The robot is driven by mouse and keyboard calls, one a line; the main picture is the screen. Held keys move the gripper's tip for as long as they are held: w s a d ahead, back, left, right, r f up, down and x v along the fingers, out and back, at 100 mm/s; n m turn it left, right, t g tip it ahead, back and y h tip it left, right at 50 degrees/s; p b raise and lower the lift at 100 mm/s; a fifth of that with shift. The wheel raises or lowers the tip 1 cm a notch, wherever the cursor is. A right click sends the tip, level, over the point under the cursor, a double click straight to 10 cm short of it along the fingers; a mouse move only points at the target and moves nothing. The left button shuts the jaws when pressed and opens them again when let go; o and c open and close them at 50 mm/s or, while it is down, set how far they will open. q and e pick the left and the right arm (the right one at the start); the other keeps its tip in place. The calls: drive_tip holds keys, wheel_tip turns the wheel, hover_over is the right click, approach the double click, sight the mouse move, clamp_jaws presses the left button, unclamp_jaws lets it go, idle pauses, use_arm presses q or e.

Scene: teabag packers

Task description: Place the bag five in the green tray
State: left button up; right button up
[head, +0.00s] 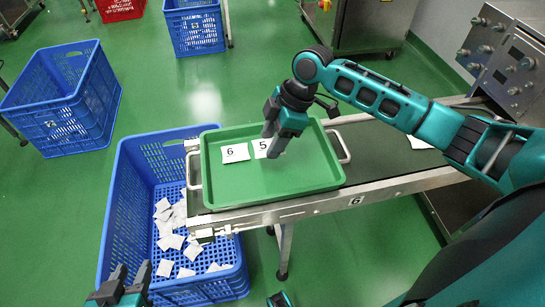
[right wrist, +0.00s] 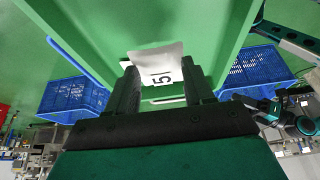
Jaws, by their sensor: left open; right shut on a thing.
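The green tray (head: 285,195) lies at the end of the conveyor. White bag six (head: 235,153) lies flat in its far left part. White bag five (head: 262,147), marked 5, is right beside bag six, inside the tray's outline and partly hidden by my right gripper (head: 272,143). The right wrist view shows bag five (right wrist: 154,62) between the fingers of my right gripper (right wrist: 162,88), which is shut on it. I cannot tell whether the bag touches the tray floor. My left gripper (head: 125,284) is open and empty at the bottom left.
A blue crate (head: 122,215) with several loose white bags (head: 168,240) stands left of the conveyor (head: 390,186). More blue crates stand at the back left (head: 62,98) and back (head: 194,27). Another white bag (head: 419,143) lies on the belt. The tray's near half is clear.

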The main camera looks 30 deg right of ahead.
sight(273, 164)
use_arm(q)
drive_tip(key=shift+s+f+b, duration=0.2)
drive_tip(key=shift+f+b, duration=0.4)
drive_tip(key=shift+f, duration=0.45)
use_arm(e)
drive_tip(key=shift+f, duration=2.85)
drive_tip(key=shift+f, duration=0.1)
drive_tip(key=o, duration=1)
drive_tip(key=shift+c, duration=0.2)
use_arm(q)
drive_tip(key=r+p, duration=0.2)
drive_tip(key=shift+a+r+p, duration=0.15)
drive_tip(key=shift+a+p, duration=0.05)
drive_tip(key=shift+p, duration=0.2)
use_arm(e)
drive_tip(key=v, duration=1.2)
drive_tip(key=shift+s, duration=0.1)
